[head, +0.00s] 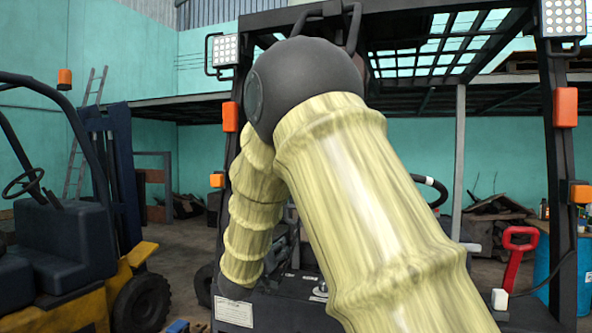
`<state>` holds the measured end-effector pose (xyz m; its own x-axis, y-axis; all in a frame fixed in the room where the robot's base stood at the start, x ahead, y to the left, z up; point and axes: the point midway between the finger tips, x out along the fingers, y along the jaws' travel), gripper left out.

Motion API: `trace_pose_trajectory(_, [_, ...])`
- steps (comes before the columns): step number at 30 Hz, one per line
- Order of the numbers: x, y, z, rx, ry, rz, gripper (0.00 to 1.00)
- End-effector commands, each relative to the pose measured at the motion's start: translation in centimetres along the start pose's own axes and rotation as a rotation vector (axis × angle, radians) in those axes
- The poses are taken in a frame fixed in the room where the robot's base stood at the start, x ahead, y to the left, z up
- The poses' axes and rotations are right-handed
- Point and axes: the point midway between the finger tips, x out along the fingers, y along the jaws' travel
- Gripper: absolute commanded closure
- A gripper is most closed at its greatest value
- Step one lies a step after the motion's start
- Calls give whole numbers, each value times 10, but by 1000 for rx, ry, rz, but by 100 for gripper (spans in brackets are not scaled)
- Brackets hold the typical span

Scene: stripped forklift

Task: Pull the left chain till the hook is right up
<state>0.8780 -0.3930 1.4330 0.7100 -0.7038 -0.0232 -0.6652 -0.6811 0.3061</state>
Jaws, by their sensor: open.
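I see no chain and no hook in the head view. My own arm, in pale yellow ribbed sleeves with a dark round elbow, fills the middle of the head view. It rises from the bottom right to the elbow and drops again at the left. I cannot make out my gripper; the forearm's far end runs down among dark parts. The arm hides much of the stripped forklift (559,150) behind it.
A yellow and blue forklift (62,262) stands at the left. A red handle (516,258) and a blue drum (563,275) are at the right. A ladder (85,135) leans on the teal wall. Scrap (495,215) lies at the back. An orange lamp (565,107) sits on the right post.

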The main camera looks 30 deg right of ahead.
Motion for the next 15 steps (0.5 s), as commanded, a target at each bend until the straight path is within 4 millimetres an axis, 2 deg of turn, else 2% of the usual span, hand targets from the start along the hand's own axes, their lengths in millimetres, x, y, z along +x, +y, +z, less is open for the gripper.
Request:
trace_pose_trajectory(1, [2,13,-33,25,27,32,46])
trace_pose_trajectory(3, [2,32,-74,55,56,80,46])
trace_pose_trajectory(9, [-10,93,-184,146,122,210,46])
trace_pose_trajectory(12, [-20,124,-230,190,143,265,46])
trace_pose_trajectory(15, [-31,150,-266,228,157,309,46])
